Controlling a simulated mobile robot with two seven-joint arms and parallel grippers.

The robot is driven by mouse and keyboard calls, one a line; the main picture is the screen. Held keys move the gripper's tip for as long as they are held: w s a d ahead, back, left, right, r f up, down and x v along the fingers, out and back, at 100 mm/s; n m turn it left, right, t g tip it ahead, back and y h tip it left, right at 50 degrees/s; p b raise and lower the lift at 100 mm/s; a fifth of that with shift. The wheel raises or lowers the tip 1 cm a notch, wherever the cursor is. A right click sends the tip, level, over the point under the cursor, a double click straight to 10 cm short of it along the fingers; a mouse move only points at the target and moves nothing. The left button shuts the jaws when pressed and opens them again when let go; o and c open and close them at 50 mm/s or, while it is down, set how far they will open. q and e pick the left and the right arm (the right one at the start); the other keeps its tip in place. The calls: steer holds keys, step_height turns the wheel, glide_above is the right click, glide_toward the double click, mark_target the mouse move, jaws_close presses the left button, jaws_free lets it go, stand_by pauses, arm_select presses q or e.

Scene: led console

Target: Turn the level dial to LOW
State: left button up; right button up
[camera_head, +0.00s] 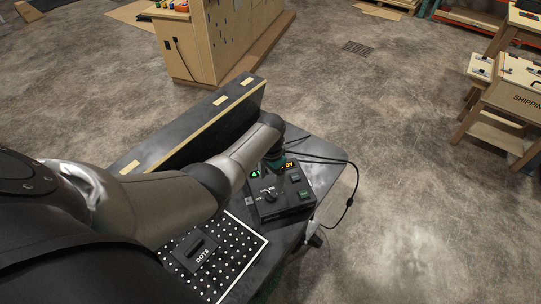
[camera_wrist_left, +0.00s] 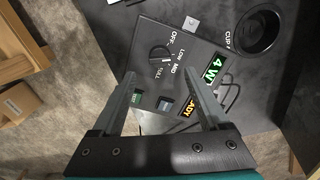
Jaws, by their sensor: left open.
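The black console (camera_head: 294,207) stands on the dark table, with the level dial (camera_head: 270,195) on its top. In the left wrist view the dial (camera_wrist_left: 160,56) is a round black knob with a light line, beside the labels OFF, LOW, MID and FULL. The line seems to lie toward MID, but I cannot be sure. My left gripper (camera_wrist_left: 159,76) is open and empty, its two fingers apart over the console, with the dial seen beyond and between the tips. In the head view my arm hides most of this gripper. My right gripper is not in view.
A green "4 W" display (camera_wrist_left: 214,68), a yellow display (camera_wrist_left: 191,112) and two buttons are on the console. A round cup holder (camera_wrist_left: 258,32) is beside it. A DOTS block (camera_head: 195,250) lies on a dotted board (camera_head: 238,246). A raised panel (camera_head: 225,118) edges the table; a cable hangs right.

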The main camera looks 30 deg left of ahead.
arm_select(q)
step_height(320, 180, up, 8)
steer(key=p, duration=0.2)
steer(key=shift+r, duration=0.15)
stand_by(0.5)
